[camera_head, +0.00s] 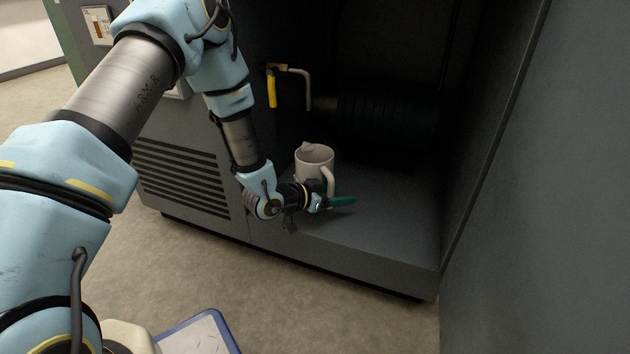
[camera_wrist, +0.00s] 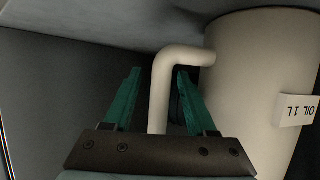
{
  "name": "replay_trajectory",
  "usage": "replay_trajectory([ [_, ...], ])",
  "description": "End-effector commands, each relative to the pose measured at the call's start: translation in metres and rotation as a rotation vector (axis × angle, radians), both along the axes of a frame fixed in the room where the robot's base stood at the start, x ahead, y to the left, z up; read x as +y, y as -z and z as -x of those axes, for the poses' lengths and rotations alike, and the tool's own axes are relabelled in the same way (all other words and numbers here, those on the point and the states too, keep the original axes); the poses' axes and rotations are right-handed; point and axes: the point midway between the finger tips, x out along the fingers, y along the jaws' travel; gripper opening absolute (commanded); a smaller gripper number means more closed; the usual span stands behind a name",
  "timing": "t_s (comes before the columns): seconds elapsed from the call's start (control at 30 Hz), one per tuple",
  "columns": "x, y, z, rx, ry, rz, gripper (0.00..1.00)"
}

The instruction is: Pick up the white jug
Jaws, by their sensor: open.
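The white jug (camera_head: 313,160) stands upright on the grey floor of the open cabinet bay. Its handle points toward the front right. In the wrist view the jug body (camera_wrist: 258,75) fills the right side, with a label reading "OIL 1L". My gripper (camera_head: 343,201) is low, in front of the jug at its handle side. In the wrist view my gripper (camera_wrist: 158,80) is open, with one teal finger on each side of the handle's upright part.
The cabinet floor (camera_head: 385,235) is clear to the right of the jug. A yellow-handled valve and pipe (camera_head: 272,88) stick out above and behind it. A dark ribbed cylinder (camera_head: 385,122) lies deeper inside. A grey wall panel (camera_head: 545,200) bounds the right side.

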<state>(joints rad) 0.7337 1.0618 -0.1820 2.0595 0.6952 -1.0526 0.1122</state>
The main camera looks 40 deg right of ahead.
Motion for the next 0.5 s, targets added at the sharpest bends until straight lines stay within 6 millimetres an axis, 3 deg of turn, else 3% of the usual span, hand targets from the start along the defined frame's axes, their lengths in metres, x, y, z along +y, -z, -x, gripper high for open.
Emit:
replay_trajectory([
  [0.07, 0.0002, -0.0006, -0.0001, 0.0, 0.0, 0.0, 0.56],
  [0.5, 0.0005, -0.0005, -0.0001, -0.001, 0.0, 0.0, 0.06],
])
